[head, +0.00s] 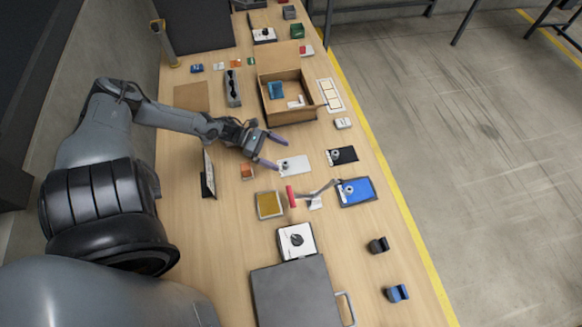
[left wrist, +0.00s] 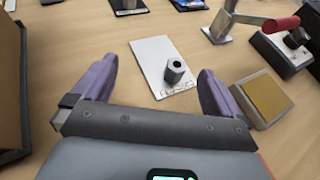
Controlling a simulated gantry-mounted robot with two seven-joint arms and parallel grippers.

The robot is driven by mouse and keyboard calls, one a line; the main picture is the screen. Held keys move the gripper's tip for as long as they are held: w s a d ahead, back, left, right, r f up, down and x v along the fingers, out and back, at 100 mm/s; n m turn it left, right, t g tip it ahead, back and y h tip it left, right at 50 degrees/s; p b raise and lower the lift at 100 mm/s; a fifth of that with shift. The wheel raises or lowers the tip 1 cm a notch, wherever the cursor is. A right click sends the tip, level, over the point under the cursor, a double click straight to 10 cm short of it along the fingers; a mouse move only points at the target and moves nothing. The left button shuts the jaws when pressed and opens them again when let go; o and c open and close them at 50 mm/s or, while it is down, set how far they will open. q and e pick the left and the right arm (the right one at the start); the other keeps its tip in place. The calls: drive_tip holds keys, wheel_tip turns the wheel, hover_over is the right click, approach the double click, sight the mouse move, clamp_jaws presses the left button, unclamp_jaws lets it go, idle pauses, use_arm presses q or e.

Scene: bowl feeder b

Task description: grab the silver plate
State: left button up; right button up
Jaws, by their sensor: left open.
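The silver plate (head: 300,162) lies flat on the wooden table, with a grey hex-shaped part standing on it. In the left wrist view the silver plate (left wrist: 150,52) lies ahead between the fingers, with the hex part (left wrist: 175,72) near its closer end and some marks printed along that end. My left gripper (head: 274,151) is open and empty, just left of the plate in the head view. Its two purple fingers (left wrist: 157,75) are spread wider than the plate and do not visibly touch it. My right gripper is not in view.
A cardboard box (head: 271,118) stands behind the gripper. A black plate (head: 350,153) and a blue tray (head: 366,190) lie to the right. A yellow-topped block (head: 269,204) and a red-handled lever (head: 291,197) are nearer. Bare table lies between them.

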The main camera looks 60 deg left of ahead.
sight(302, 166)
use_arm(q)
drive_tip(key=shift+b+x, duration=0.4)
drive_tip(key=shift+x, duration=2.6)
drive_tip(key=shift+s+f, duration=0.15)
clamp_jaws()
